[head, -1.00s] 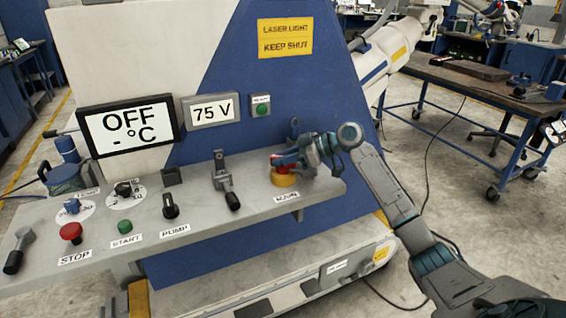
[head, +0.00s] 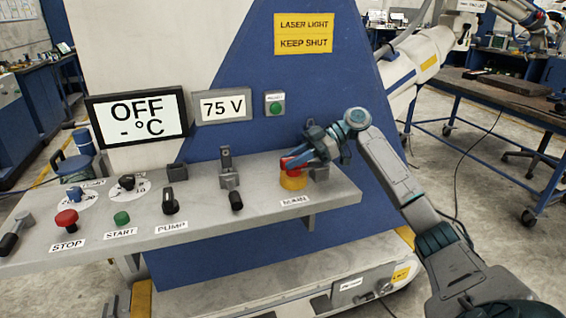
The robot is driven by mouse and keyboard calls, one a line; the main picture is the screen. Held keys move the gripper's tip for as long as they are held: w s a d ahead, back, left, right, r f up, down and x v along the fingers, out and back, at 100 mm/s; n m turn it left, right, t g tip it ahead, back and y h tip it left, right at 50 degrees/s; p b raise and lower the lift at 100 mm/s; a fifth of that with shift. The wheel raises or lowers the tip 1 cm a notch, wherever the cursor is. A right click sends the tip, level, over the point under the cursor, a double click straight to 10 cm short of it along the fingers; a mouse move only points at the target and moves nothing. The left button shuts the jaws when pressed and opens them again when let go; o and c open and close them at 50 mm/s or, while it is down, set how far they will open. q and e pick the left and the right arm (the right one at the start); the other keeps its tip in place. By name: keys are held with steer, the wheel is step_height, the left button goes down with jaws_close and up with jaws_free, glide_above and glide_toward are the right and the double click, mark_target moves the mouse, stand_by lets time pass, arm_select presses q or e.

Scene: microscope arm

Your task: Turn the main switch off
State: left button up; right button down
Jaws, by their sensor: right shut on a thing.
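The main switch (head: 292,181) is a red handle on a yellow round base at the right end of the grey panel, above the MAIN label (head: 295,201). My right gripper (head: 294,163) is shut on the red handle, reaching in from the right. Its fingers hide part of the handle, so the exact angle of the handle is hard to tell. My left gripper is not in view.
The grey panel (head: 215,208) also carries a red STOP button (head: 66,219), a green START button (head: 121,218), a PUMP knob (head: 170,202) and a black-ended lever (head: 235,190). Displays above read OFF (head: 137,117) and 75 V (head: 223,106). A workbench (head: 500,95) stands at the back right.

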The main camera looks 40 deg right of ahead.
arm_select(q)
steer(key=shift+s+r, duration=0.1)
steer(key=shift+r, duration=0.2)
arm_select(e)
steer(key=c, duration=1.3)
jaws_free()
steer(key=shift+s+d+r, duration=0.1)
steer(key=shift+d, duration=0.25)
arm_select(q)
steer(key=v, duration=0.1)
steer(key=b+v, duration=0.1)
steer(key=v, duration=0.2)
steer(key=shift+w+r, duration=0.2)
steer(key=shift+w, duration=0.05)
arm_select(e)
steer(key=v, duration=1)
steer(key=shift+r, duration=0.1)
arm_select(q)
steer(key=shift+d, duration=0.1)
